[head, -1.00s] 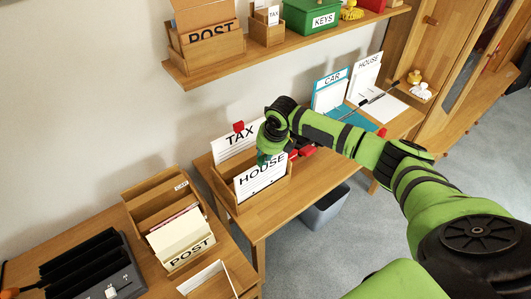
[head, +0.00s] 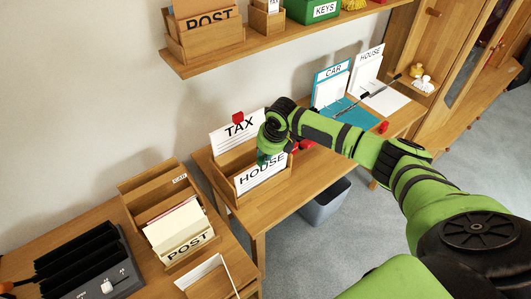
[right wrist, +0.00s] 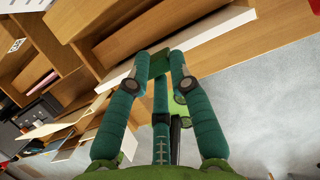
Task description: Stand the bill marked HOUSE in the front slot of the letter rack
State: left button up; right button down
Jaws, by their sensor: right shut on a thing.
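The HOUSE bill (head: 262,176) is a white card with black lettering. It stands tilted at the front of the wooden letter rack (head: 222,184), its lower part hidden behind the rack's front wall. My right gripper (head: 269,156) is shut on the bill's top edge. In the right wrist view the gripper (right wrist: 162,62) closes on the bill, whose pale edge (right wrist: 210,38) runs across near the fingertips. The TAX bill (head: 238,130) stands behind, at the back of the same rack, with a red tab on top. My left gripper is not in view.
A POST sorter (head: 185,245) stands on the near desk at left. CAR (head: 331,85) and HOUSE (head: 368,65) stands are further right on the desk. A shelf (head: 290,40) runs above. A grey bin (head: 325,203) stands on the floor below.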

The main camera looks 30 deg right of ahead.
jog(key=c, duration=0.6)
grip_release()
jog(key=shift+o, duration=0.2)
jog(key=shift+r, duration=0.1)
notch_tip(320, 180, up, 6)
jog(key=p, duration=0.5)
jog(key=shift+r+p, duration=0.4)
jog(key=shift+r, duration=0.55)
